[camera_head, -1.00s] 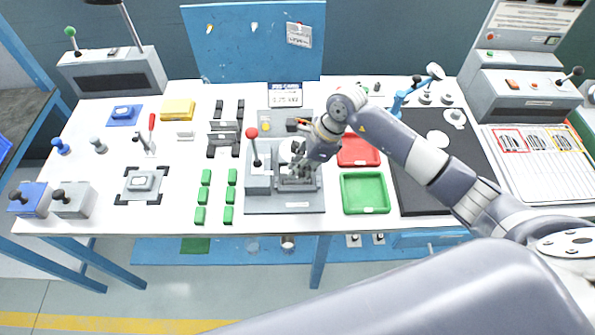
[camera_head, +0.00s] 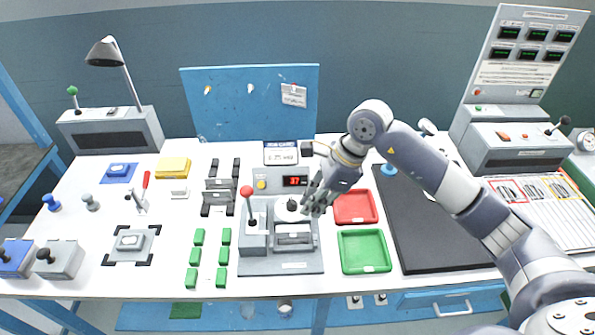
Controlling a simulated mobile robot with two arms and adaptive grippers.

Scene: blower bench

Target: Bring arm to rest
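My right gripper (camera_head: 316,198) is at the end of the arm that comes in from the right. It is over the right side of the grey press fixture (camera_head: 280,262), above the bench. Its fingers point down and left, and I cannot tell whether they are apart or closed; no held object shows. The fixture has a lever with a red knob (camera_head: 246,191) and a round white part (camera_head: 291,210) on top. My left gripper is out of view.
A red tray (camera_head: 355,221) and a green tray (camera_head: 364,268) lie right of the fixture. Several green blocks (camera_head: 193,279) lie left of it. A control box with a red display (camera_head: 295,181) stands behind. A black mat (camera_head: 412,258) lies to the right.

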